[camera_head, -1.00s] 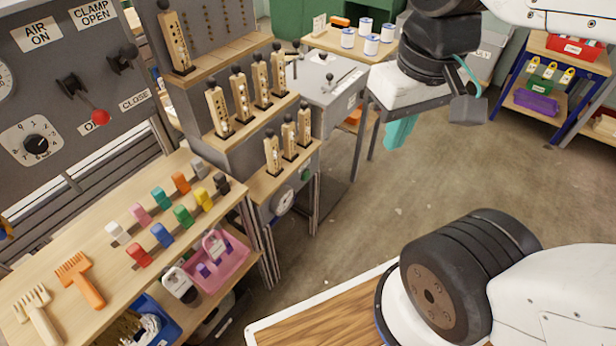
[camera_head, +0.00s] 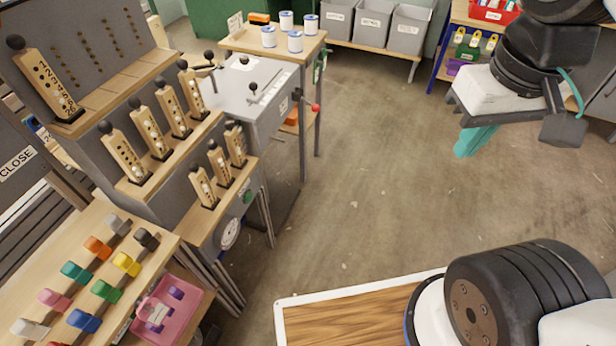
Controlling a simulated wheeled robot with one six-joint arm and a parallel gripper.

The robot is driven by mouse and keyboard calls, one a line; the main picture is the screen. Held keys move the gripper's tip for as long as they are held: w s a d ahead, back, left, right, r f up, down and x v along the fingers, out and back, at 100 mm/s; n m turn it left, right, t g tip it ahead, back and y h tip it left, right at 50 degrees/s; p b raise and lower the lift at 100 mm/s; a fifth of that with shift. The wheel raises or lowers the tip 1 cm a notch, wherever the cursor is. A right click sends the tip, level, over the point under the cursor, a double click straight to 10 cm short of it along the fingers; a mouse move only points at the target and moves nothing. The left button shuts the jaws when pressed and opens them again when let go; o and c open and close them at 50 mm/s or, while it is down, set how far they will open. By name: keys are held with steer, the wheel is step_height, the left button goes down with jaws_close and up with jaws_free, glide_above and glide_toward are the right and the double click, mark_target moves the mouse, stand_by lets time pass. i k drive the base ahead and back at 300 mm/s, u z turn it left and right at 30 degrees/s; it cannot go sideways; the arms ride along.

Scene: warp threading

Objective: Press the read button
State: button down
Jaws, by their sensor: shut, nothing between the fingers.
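A small green round button (camera_head: 247,197) shows on the grey front panel of the peg-rack machine, beside a round white dial (camera_head: 230,233). No label is legible there, so I cannot tell whether it is the read button. My gripper (camera_head: 474,141), with teal fingers, is shut and empty. It hangs over open floor in the upper right, well apart from the machine and the green button.
Wooden tags (camera_head: 127,157) with black knobs stand in tiers on the machine. A grey cabinet (camera_head: 245,90) with levers stands behind it. Colored blocks (camera_head: 107,291) and a pink basket (camera_head: 165,312) are at lower left. The middle floor is clear.

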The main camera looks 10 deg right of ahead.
mark_target(249, 195)
steer(key=z, duration=1.35)
steer(key=k, duration=1)
steer(key=u, duration=1.45)
steer(key=i, duration=0.5)
steer(key=u, duration=0.05)
